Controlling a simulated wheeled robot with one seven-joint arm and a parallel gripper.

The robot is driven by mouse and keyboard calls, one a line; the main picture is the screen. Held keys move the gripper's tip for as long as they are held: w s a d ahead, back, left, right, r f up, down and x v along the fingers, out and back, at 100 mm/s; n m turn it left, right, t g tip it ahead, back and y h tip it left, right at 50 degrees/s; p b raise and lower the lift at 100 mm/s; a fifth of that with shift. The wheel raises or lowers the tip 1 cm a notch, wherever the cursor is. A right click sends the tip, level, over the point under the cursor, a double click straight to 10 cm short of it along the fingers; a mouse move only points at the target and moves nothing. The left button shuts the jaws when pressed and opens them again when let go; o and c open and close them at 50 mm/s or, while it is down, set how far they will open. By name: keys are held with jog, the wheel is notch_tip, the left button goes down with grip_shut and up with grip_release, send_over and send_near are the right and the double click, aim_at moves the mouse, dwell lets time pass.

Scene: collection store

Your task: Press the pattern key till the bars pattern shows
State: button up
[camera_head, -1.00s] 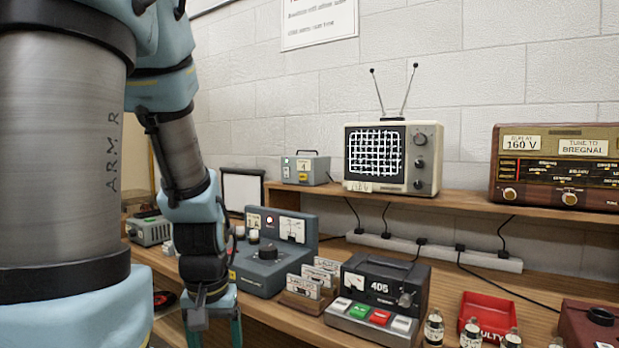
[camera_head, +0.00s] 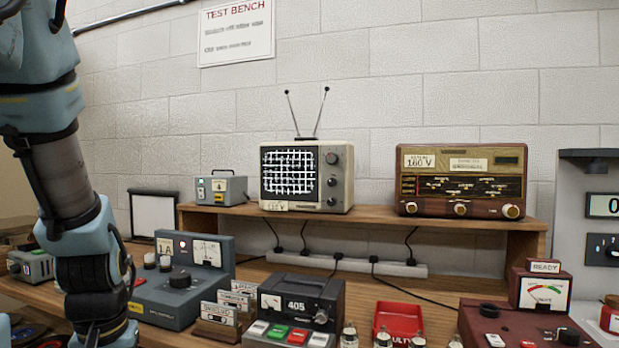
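The small television (camera_head: 307,176) stands on the wooden shelf with two antenna rods up. Its screen (camera_head: 290,173) shows a white grid of crossing lines on black. A dark box marked 405 (camera_head: 301,300) sits on the bench below, with a row of white, green, red and white keys (camera_head: 287,335) along its front. The key labels are too small to read. My gripper (camera_head: 104,343) hangs at the lower left, left of the 405 box and apart from it. Its fingertips are cut off by the bottom edge, so its opening is hidden.
A blue-grey meter unit (camera_head: 182,279) and a card rack (camera_head: 222,318) stand between my gripper and the 405 box. Small bottles (camera_head: 349,337) and a red tray (camera_head: 398,322) lie to its right. A radio (camera_head: 460,180) and a grey box (camera_head: 215,188) share the shelf.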

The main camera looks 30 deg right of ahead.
grip_shut()
dwell(1.1)
